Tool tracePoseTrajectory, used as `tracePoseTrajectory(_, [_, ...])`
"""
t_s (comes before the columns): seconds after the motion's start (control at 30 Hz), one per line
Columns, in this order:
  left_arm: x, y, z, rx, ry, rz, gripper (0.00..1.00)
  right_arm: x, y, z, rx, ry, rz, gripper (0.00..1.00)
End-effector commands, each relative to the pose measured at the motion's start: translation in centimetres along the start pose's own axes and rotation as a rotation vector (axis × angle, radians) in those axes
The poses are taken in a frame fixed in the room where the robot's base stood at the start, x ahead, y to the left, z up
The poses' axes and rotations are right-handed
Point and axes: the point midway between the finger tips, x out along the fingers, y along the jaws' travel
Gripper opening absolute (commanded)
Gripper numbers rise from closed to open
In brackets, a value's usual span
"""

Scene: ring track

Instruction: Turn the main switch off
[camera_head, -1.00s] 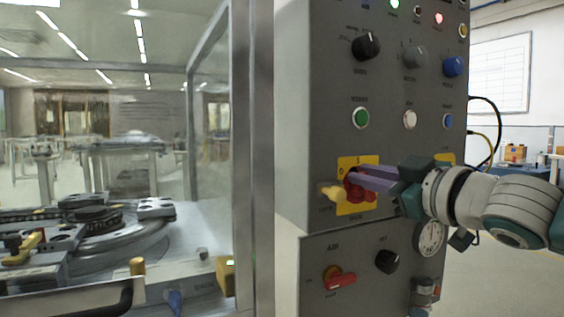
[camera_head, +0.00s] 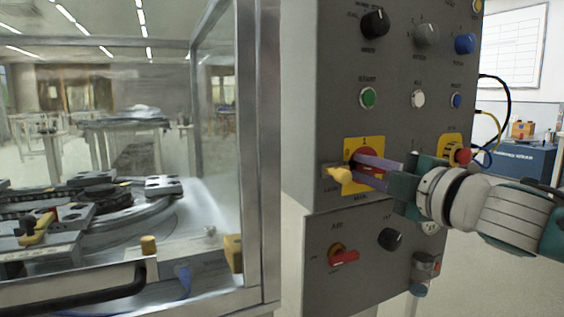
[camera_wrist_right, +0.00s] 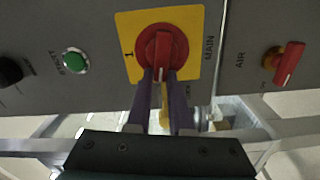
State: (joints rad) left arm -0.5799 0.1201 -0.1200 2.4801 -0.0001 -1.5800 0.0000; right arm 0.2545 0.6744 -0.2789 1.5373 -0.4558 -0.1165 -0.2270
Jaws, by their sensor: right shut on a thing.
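The main switch is a red rotary knob (camera_wrist_right: 162,48) on a yellow plate (camera_wrist_right: 197,22) marked MAIN, on the grey control panel. In the head view the knob (camera_head: 368,156) is partly covered by my fingers. My right gripper (camera_wrist_right: 162,78) has its purple fingers on both sides of the knob's handle, shut on it. The handle's white mark lies between the fingers in the wrist view. In the head view my right gripper (camera_head: 364,170) reaches the switch from the right. A yellow piece (camera_head: 338,174) sticks out at the plate's lower left. My left gripper is not in view.
A red AIR knob (camera_head: 344,258) and a black knob (camera_head: 391,239) sit below. The green START button (camera_head: 368,98) is above. A red mushroom button (camera_head: 463,156) is right, just above my arm. A glazed metal-framed enclosure (camera_head: 258,150) stands left.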

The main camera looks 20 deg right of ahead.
Motion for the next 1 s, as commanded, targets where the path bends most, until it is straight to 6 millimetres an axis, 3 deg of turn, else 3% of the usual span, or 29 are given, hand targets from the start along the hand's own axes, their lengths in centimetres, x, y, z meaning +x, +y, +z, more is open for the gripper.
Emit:
tracePoseTrajectory(0.03, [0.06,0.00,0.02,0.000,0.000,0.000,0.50,-0.11,-0.64,0.70,-0.030,-0.021,-0.013,0.00])
tracePoseTrajectory(0.4, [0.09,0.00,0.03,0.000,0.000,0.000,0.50,-0.09,-0.76,0.83,-0.177,-0.022,-0.012,0.00])
tracePoseTrajectory(0.93, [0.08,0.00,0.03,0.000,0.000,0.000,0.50,-0.07,-0.63,0.92,-0.200,-0.024,-0.009,0.00])
tracePoseTrajectory(0.97, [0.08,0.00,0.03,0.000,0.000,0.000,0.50,-0.07,-0.62,0.92,-0.201,-0.024,-0.009,0.22])
tracePoseTrajectory(1.0, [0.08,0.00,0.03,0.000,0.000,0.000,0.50,-0.07,-0.61,0.93,-0.201,-0.024,-0.009,0.27])
